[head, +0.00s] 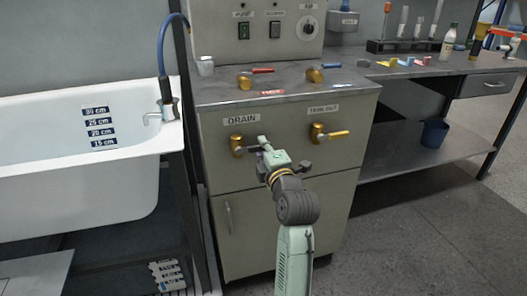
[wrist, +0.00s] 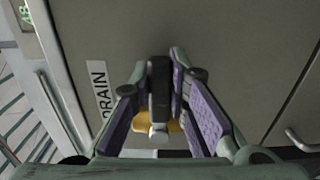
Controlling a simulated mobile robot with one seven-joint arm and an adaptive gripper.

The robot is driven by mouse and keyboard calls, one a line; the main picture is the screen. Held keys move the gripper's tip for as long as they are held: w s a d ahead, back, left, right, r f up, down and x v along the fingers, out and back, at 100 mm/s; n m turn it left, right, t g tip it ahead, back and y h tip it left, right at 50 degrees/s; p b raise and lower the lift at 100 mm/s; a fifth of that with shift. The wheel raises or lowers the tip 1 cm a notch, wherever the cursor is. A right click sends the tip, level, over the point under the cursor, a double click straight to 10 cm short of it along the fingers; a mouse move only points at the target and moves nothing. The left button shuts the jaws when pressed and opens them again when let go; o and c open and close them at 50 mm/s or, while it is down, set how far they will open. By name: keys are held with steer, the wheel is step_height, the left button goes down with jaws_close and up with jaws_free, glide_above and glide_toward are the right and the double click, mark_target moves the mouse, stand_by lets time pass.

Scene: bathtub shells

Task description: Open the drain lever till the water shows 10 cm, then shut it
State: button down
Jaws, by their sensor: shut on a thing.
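The brass drain valve (head: 237,146) is on the cabinet front under the DRAIN label (head: 241,119). Its grey lever (wrist: 159,85) points right from the valve, roughly level in the head view. My gripper (head: 264,145) is shut on this lever, its purple-padded fingers on either side of it in the wrist view. The brass body (wrist: 167,131) shows partly behind the fingers. The white tub (head: 140,190) is at the left, with a depth scale (head: 100,121) reading 30, 25, 20 and 15 cm. Marks below 15 cm are hidden by the near rim, and I cannot make out a water line.
A second brass valve (head: 318,133) with a yellow lever, labelled TANK OUT, is right of my gripper. Loose valves and coloured levers lie on the cabinet top (head: 225,94). A blue hose (head: 161,60) hangs at the tub's corner. Floor is clear at the right.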

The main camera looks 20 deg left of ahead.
stand_by(0.3)
steer(key=c, duration=1.5)
jaws_free()
steer(key=v, duration=0.7)
steer(key=shift+s+d, duration=0.15)
steer(key=shift+s, duration=0.1)
steer(key=shift+r, duration=0.15)
